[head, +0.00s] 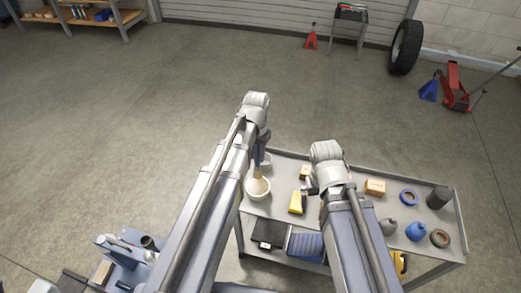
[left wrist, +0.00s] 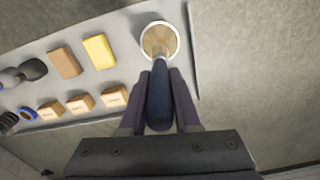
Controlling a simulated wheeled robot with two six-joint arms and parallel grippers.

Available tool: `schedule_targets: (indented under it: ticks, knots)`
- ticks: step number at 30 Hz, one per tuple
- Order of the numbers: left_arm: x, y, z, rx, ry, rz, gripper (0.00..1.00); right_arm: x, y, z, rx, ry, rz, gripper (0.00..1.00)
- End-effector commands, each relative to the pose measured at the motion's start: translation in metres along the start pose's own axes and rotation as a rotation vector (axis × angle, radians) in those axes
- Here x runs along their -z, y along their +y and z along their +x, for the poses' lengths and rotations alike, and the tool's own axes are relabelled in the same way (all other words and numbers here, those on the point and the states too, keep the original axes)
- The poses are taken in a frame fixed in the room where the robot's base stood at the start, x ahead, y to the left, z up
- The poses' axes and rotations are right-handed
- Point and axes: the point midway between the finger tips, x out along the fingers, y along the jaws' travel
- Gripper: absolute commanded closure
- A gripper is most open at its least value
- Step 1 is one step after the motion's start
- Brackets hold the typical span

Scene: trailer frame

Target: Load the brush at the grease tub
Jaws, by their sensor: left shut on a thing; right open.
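The grease tub (head: 258,195) is a round white tub with tan contents, near the left edge of the metal cart top. It also shows in the left wrist view (left wrist: 144,50). My left gripper (head: 262,143) is shut on the dark blue handle of the brush (left wrist: 159,98). The brush's pale head (head: 257,172) points down at the tub's opening. I cannot tell whether its tip touches the grease. My right gripper (head: 311,187) is open and empty, close to a yellow block (head: 297,203); its fingertips are partly hidden by the arm.
Open floor (head: 170,120) surrounds the cart.

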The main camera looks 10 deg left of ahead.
Motion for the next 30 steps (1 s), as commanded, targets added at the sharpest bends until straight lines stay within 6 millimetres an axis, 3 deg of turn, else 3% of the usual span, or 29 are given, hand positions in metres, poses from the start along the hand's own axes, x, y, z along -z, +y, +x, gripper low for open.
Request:
schedule_targets:
  ticks: [5,14,30]
  knots:
    - [0.000,0.000,-0.014,0.000,0.000,0.000,1.00,-0.001,0.001,-0.014,0.000,0.000,0.000,0.00]
    - [0.000,0.000,-0.007,0.000,0.000,0.000,1.00,0.000,0.001,-0.007,0.000,0.000,0.000,0.00]
    - [0.000,0.000,0.045,0.000,0.000,0.000,1.00,0.003,-0.004,0.044,0.000,0.000,0.000,0.00]
